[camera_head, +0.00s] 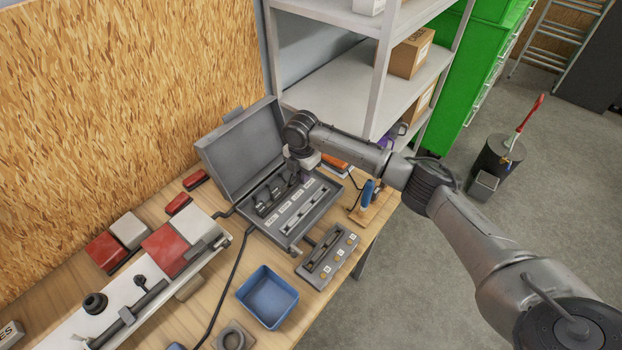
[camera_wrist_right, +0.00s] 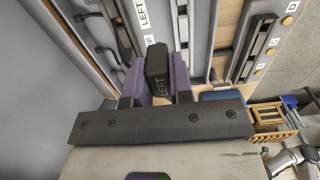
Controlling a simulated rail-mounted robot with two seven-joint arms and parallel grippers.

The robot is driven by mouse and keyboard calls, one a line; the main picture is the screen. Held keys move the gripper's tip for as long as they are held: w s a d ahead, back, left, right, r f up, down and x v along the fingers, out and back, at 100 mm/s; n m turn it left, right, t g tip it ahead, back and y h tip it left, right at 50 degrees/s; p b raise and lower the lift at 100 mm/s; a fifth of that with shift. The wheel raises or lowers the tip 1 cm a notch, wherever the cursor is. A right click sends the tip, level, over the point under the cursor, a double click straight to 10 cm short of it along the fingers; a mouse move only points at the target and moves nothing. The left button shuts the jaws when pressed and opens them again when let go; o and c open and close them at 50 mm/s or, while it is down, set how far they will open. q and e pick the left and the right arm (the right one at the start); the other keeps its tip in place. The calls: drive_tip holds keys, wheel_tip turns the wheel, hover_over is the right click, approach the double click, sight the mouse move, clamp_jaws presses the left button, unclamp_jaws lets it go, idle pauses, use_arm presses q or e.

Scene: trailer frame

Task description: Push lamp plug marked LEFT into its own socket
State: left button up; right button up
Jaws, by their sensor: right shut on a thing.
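The black lamp plug marked LEFT (camera_wrist_right: 158,68) is between the purple fingers of my right gripper (camera_wrist_right: 160,90) in the right wrist view. The gripper is shut on it. In the head view my right gripper (camera_head: 294,179) is over the open grey case (camera_head: 287,243), and the plug cannot be made out there. The case holds a row of dark parts and a strip with white labels (camera_head: 284,207). In the wrist view a white label reading LEFT (camera_wrist_right: 143,13) lies just beyond the plug. Whether the plug touches a socket is hidden. My left gripper is out of view.
A grey block with brass-coloured knobs (camera_head: 328,257) and a blue bin (camera_head: 267,297) stand in front of the case. Red and grey lamp blocks (camera_head: 166,250) lie at left. The raised case lid (camera_head: 240,150) stands behind, with a metal shelf (camera_head: 330,90) beyond.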

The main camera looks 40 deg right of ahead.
drive_tip(key=w+b, duration=0.4)
drive_tip(key=w, duration=0.2)
drive_tip(key=shift+w+a+f, duration=0.2)
drive_tip(key=shift+w+f, duration=0.15)
drive_tip(key=shift+f, duration=0.1)
drive_tip(key=shift+f, duration=0.15)
drive_tip(key=shift+f+b, duration=0.35)
drive_tip(key=shift+f, duration=1.35)
drive_tip(key=shift+f, duration=0.25)
drive_tip(key=shift+f, duration=0.15)
